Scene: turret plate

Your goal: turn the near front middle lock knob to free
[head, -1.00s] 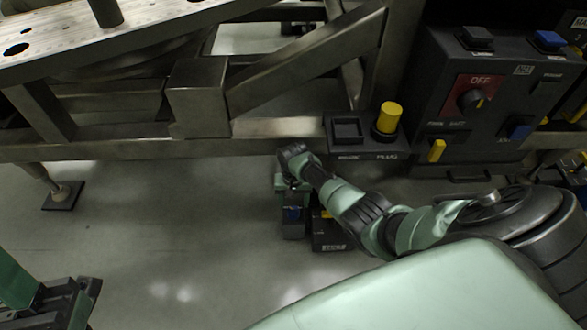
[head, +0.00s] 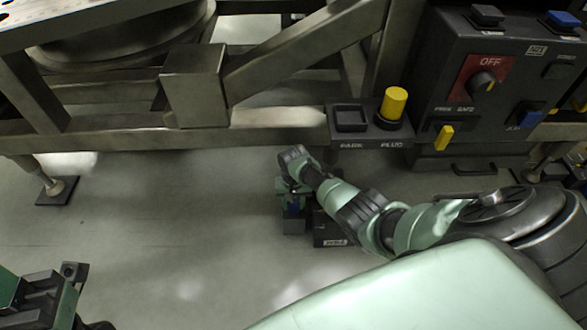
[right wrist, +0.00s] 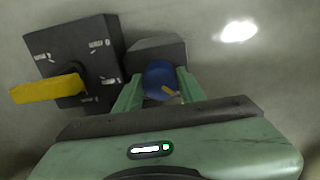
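In the right wrist view a blue round knob (right wrist: 158,80) with a small yellow mark sits on a dark box (right wrist: 155,50). My right gripper (right wrist: 160,84) has one green finger on each side of this knob. The fingers lie close to its sides, and I cannot tell whether they press on it. In the head view my right gripper (head: 292,190) is low over this floor-level box (head: 293,225), its fingertips mostly hidden. My left gripper (head: 84,298) is partly in view at the bottom left, away from the knobs; its opening is unclear.
A dark box (right wrist: 75,62) with a yellow lever (right wrist: 45,88) stands beside the blue knob. A metal frame beam (head: 240,137) runs behind. A control panel (head: 450,90) with an OFF switch and a yellow knob (head: 394,103) are at the right. The floor (head: 150,225) at left is clear.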

